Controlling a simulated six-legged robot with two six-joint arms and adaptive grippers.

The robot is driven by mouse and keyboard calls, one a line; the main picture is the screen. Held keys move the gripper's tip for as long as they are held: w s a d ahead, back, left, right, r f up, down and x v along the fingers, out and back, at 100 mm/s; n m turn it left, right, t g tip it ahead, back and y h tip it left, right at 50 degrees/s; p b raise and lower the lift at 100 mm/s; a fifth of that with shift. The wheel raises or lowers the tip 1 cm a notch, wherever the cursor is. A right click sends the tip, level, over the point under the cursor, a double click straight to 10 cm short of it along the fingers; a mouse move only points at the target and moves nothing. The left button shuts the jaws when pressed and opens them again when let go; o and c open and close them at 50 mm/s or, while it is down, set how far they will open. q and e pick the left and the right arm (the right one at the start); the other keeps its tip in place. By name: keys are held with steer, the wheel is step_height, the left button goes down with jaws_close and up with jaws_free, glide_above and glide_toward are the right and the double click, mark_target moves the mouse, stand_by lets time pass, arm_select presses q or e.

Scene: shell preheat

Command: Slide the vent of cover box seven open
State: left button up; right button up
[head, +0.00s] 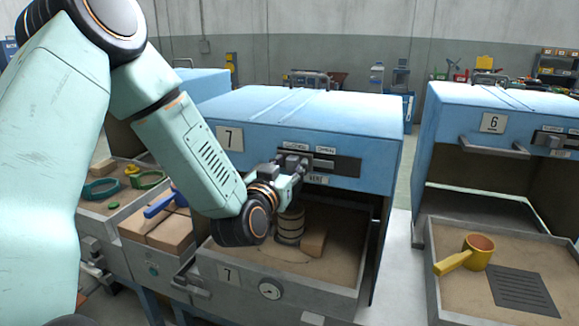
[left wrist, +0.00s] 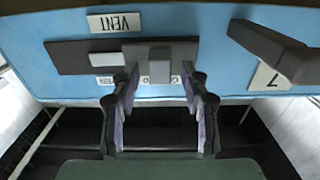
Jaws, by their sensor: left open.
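Cover box seven (head: 300,115) is a blue hood with a number plate 7 (head: 230,137). Its front has a dark vent slot plate (head: 345,165), with CLOSED and OPEN labels above and a VENT label (head: 318,180) below. My left gripper (head: 297,163) is at the left, CLOSED part of the slot and hides the slider there. In the left wrist view, turned upside down, the grey slider knob (left wrist: 159,65) stands between the open fingers of the gripper (left wrist: 160,83). Gaps show on both sides, so neither finger visibly grips it. My right gripper is not in view.
Under the hood, a sand tray (head: 340,285) holds a ribbed cylinder (head: 290,225) and a tan block (head: 312,243). A grey handle bar (left wrist: 275,50) juts out beside the vent. Box six (head: 500,110) stands to the right, across a gap.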

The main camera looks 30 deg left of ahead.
arm_select(q)
steer(key=shift+w+a+f, duration=0.3)
steer(key=shift+w+f, duration=0.05)
steer(key=shift+w, duration=0.25)
steer(key=shift+s+d+r, duration=0.4)
steer(key=shift+s+r, duration=0.05)
steer(key=shift+s, duration=0.1)
steer(key=shift+c, duration=1.8)
steer(key=shift+w+a+f, duration=0.25)
steer(key=shift+w, duration=0.05)
steer(key=shift+c, duration=1.4)
steer(key=shift+d, duration=0.1)
jaws_close()
